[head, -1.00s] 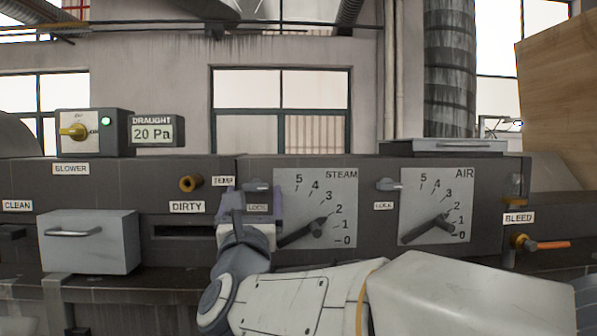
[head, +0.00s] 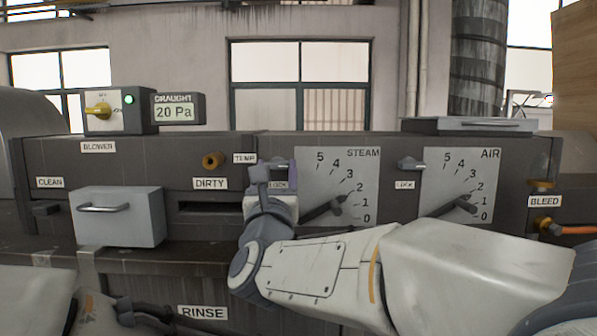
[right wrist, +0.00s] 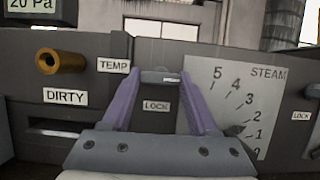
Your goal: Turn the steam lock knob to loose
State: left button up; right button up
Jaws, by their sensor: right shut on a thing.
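The steam lock knob (head: 278,161) is a small grey bar-shaped knob above the LOCK label, left of the steam dial (head: 322,170). In the right wrist view the knob (right wrist: 160,77) lies level between the two purple fingertips. My right gripper (right wrist: 160,80) is shut on it; in the head view the gripper (head: 272,172) reaches up to it from below and partly covers the label. Part of my left arm shows at the lower left of the head view; its finger state is unclear.
The steam lever (head: 325,210) sits just right of my right gripper. The air dial (head: 480,165) and its lock knob (head: 410,163) are further right.

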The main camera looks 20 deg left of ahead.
jog(key=shift+d+f+n+g+y+b, duration=0.1)
jog(key=shift+n+g+y+b, duration=0.5)
jog(key=shift+n+b, duration=1.45)
jog(key=shift+d+f+n+g+y+b, duration=0.15)
jog(key=shift+n+y+b, duration=0.95)
jog(key=shift+b, duration=1.75)
jog(key=n, duration=0.1)
jog(key=n+g, duration=0.1)
jog(key=shift+r+n+y+b, duration=0.2)
jog(key=shift+n+y+b, duration=0.1)
jog(key=shift+n+b, duration=0.1)
jog(key=shift+r+n+g+y, duration=0.15)
jog(key=shift+n+g+y, duration=0.3)
jog(key=shift+n, duration=0.7)
jog(key=shift+r+n+g+y, duration=0.1)
jog(key=shift+n+g+y, duration=0.15)
jog(key=shift+n+g, duration=0.6)
jog(key=n+p, duration=0.1)
jog(key=n, duration=0.1)
jog(key=shift+w+r+n+p, duration=0.1)
jog(key=shift+r+n+p, duration=0.1)
jog(key=shift+n+p, duration=0.2)
jog(key=n+g+p, duration=0.2)
jog(key=n+p, duration=0.3)
jog(key=shift+r+p, duration=0.15)
jog(key=shift+p, duration=0.2)
jog(key=shift+f+n+g+p, duration=0.2)
jog(key=shift+n+g+p, duration=0.15)
jog(key=shift+n+p, duration=0.6)
